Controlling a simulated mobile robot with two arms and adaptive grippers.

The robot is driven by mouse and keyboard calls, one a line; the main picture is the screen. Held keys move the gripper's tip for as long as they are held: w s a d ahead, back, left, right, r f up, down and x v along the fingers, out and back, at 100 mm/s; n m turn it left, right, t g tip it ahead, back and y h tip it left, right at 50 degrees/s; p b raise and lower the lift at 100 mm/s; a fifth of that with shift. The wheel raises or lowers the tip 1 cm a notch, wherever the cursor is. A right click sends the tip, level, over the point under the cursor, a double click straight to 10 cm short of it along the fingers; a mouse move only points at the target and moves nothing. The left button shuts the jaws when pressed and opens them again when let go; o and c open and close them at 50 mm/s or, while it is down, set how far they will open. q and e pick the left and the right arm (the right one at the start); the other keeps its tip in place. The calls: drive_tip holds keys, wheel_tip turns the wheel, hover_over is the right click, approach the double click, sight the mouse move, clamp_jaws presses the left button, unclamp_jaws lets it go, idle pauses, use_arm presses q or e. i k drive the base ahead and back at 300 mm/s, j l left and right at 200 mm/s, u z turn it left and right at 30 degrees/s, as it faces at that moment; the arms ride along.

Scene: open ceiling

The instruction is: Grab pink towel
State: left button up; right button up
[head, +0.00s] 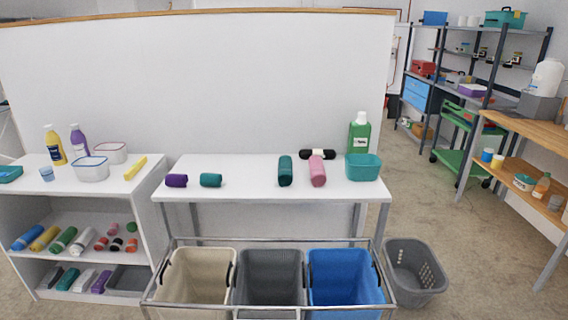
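A rolled pink towel (317,171) lies on the white table (240,167), right of its middle, with its end toward me. A rolled dark green towel (285,171) lies just left of it. A black roll with a pale band (318,154) lies crosswise right behind the pink towel; I cannot tell if they touch. Neither of my grippers shows in the head view.
A teal bin (363,168) and a green bottle (359,133) stand right of the towel. Purple (176,180) and teal (211,180) rolls lie left. A metal-framed cart with beige (200,275), grey (271,275) and blue (344,275) bins stands before the table. A grey basket (414,270) sits on the floor.

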sight(318, 176)
drive_tip(key=i+l+u, duration=0.1)
drive_tip(key=l, duration=0.3)
drive_tip(key=i+l, duration=0.2)
drive_tip(key=l, duration=0.2)
drive_tip(key=i+l+u, duration=0.15)
drive_tip(key=l, duration=0.2)
drive_tip(key=i+l, duration=0.15)
drive_tip(key=l, duration=0.25)
drive_tip(key=i+l+u, duration=0.15)
drive_tip(key=l, duration=0.3)
drive_tip(key=l+u, duration=0.1)
drive_tip(key=l, duration=0.3)
drive_tip(key=i+l, duration=0.15)
drive_tip(key=l, duration=0.3)
drive_tip(key=u, duration=0.05)
